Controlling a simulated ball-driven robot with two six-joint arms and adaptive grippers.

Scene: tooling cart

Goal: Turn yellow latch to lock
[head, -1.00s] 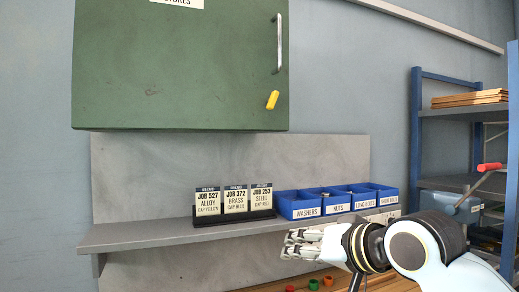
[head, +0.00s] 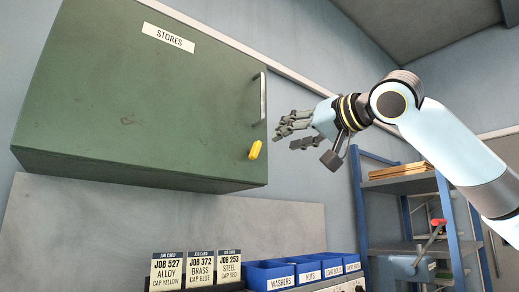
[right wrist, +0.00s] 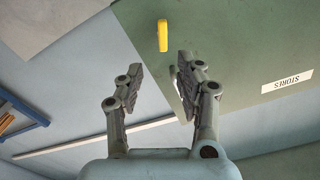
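The yellow latch (head: 255,150) sits at the lower right of the green cabinet door (head: 130,100), tilted slightly from upright. It also shows in the right wrist view (right wrist: 162,36), beyond the fingertips and between their lines. My right gripper (head: 285,137) is to the right of the latch in the head view, apart from it, with the fingers pointing left toward the cabinet. In the right wrist view my right gripper (right wrist: 157,72) has its two fingers spread wide with nothing between them. My left gripper is not in view.
A metal handle (head: 263,97) stands out from the door above the latch. Below are job cards (head: 200,268) and blue bins (head: 305,270) on a shelf. A blue rack (head: 362,200) stands at the right. The space between gripper and cabinet looks clear.

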